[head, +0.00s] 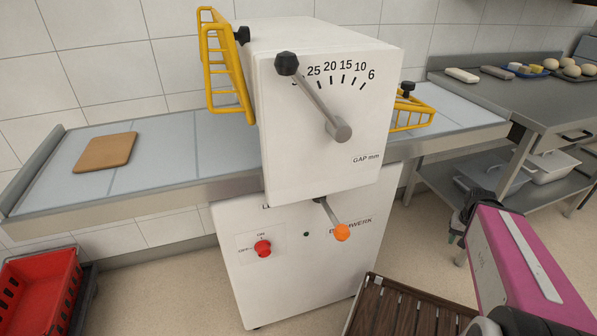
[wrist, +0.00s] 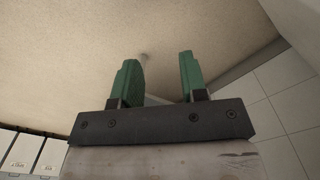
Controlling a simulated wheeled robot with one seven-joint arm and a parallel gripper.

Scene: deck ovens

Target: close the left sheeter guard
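The left sheeter guard (head: 229,75) is a yellow barred frame on the left side of the white sheeter head (head: 300,130). It stands raised, nearly upright, with a black knob (head: 242,35) near its top. The right guard (head: 412,114) is yellow too, partly hidden behind the head, and sits low over the right table. In the wrist view my gripper (wrist: 163,80) has its two green fingers apart with nothing between them. The gripper is far from the left guard.
A wooden board (head: 105,152) lies on the left sheeter table (head: 150,175). The gap lever (head: 313,95) and an orange-knobbed lever (head: 341,231) stick out in front. A red crate (head: 38,290) is at lower left. A slatted brown trolley or rack (head: 400,310) stands near my arm.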

